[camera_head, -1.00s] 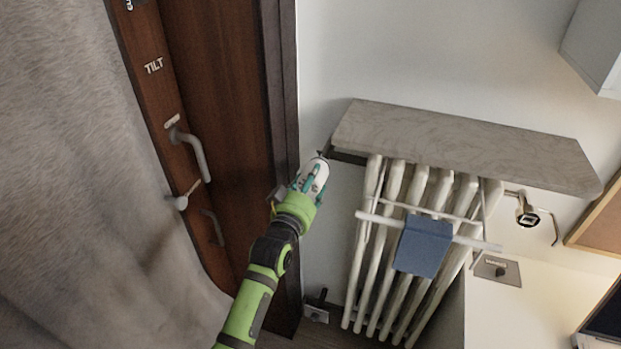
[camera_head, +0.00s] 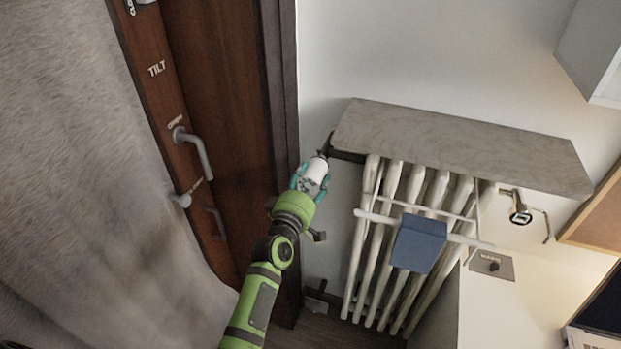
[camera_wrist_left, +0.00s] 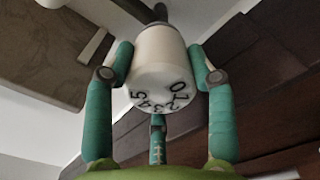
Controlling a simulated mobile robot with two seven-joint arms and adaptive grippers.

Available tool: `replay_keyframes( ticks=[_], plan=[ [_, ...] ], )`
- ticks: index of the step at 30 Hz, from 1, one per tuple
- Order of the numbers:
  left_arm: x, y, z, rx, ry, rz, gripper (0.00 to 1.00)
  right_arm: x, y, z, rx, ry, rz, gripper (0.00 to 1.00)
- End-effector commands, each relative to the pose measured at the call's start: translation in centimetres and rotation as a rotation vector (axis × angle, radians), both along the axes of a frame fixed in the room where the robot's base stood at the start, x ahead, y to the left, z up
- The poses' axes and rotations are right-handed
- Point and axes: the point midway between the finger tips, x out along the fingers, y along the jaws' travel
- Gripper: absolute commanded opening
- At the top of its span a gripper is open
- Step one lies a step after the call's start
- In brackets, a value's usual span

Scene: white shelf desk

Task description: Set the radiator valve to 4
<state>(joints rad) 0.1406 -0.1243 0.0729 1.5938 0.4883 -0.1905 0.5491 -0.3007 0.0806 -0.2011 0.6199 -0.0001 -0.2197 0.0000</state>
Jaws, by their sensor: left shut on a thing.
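The radiator valve (camera_head: 315,174) is a white knob at the upper left corner of the radiator (camera_head: 402,240). My left gripper (camera_head: 311,184) is shut on it, with teal fingers around its sides. In the left wrist view the valve (camera_wrist_left: 160,62) sits between the fingers of my left gripper (camera_wrist_left: 160,75), its numbered end face turned to the camera. Digits from 0 to 5 show along the rim of that face. I cannot tell which number is set, as no pointer mark is clear. My right gripper is not in view.
A grey stone shelf (camera_head: 460,145) lies over the radiator, close to the right of the valve. A blue cloth (camera_head: 419,245) hangs on a white rail. A brown wooden door (camera_head: 215,110) with handles and a grey curtain (camera_head: 80,180) stand to the left.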

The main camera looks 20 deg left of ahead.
Motion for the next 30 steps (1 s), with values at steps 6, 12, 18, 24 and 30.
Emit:
replay_keyframes(
  ticks=[6,12,18,24,30],
  plan=[
    [0.10,0.13,0.44,-0.124,-0.005,0.004,0.23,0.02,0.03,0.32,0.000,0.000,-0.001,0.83],
    [0.11,0.15,0.42,-0.187,-0.003,0.004,0.23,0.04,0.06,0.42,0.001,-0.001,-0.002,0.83],
    [0.11,0.17,0.41,-0.211,-0.003,0.003,0.23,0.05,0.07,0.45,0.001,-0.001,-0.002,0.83],
    [0.11,0.17,0.41,-0.212,-0.003,0.004,0.23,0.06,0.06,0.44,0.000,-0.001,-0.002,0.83],
    [0.11,0.17,0.42,-0.211,-0.003,0.004,0.72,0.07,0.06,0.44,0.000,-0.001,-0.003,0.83]
  ],
)
